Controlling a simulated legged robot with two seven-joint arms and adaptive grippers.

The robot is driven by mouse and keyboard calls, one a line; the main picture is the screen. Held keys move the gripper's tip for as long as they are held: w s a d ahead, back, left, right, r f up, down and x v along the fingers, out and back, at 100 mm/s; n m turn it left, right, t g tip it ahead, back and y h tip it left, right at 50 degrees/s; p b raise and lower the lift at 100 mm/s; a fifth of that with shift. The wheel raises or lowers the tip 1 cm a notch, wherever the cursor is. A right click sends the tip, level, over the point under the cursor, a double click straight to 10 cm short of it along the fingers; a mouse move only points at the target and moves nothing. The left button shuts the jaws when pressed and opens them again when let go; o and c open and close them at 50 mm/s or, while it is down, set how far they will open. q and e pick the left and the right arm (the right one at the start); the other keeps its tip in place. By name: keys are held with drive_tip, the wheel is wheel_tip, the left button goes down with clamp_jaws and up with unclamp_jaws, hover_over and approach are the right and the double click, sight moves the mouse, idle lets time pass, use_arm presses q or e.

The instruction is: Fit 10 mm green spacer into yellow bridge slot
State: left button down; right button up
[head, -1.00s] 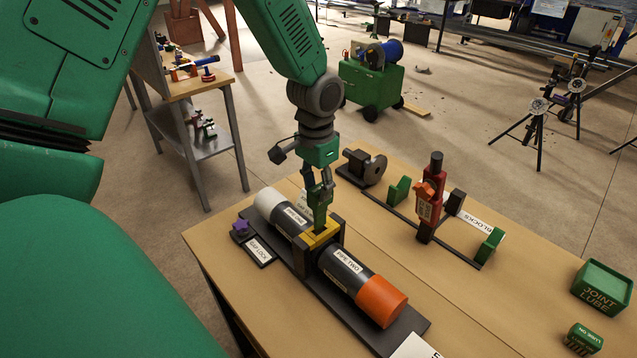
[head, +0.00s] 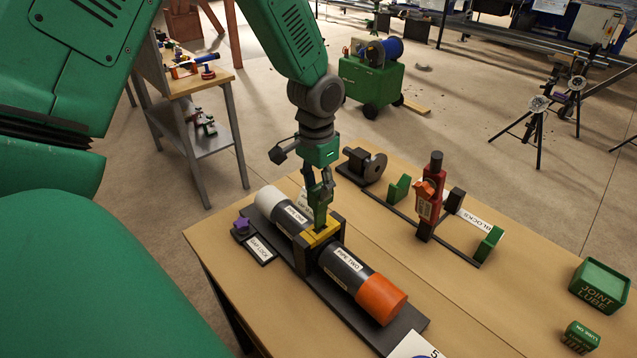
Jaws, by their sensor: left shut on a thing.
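The yellow bridge (head: 318,236) sits across the joint of two pipes, between dark upright plates on a black base (head: 392,336). My left gripper (head: 319,196) points down above the bridge, shut on the green spacer (head: 320,212). The spacer stands upright, with its lower end at the bridge's top. I cannot tell how deep it sits in the slot, as the slot is hidden. Pipe one (head: 283,212) has a white end and pipe two (head: 345,268) an orange end. My right gripper is not in view.
A purple knob (head: 241,226) and a gap lock label (head: 261,249) are left of the pipes. A joint lube box (head: 601,284) is at right. The table's middle right is clear.

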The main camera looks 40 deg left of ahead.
sight(318, 213)
use_arm(q)
drive_tip(key=shift+p, duration=0.4)
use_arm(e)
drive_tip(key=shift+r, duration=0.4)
use_arm(q)
drive_tip(key=shift+f+b, duration=2.1)
drive_tip(key=shift+f, duration=2)
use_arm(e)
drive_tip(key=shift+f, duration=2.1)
use_arm(q)
drive_tip(key=c, duration=1.1)
unclamp_jaws()
drive_tip(key=shift+r, duration=0.1)
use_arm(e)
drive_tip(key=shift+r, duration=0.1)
use_arm(q)
wheel_tip(318, 213, up, 5)
drive_tip(key=p, duration=0.5)
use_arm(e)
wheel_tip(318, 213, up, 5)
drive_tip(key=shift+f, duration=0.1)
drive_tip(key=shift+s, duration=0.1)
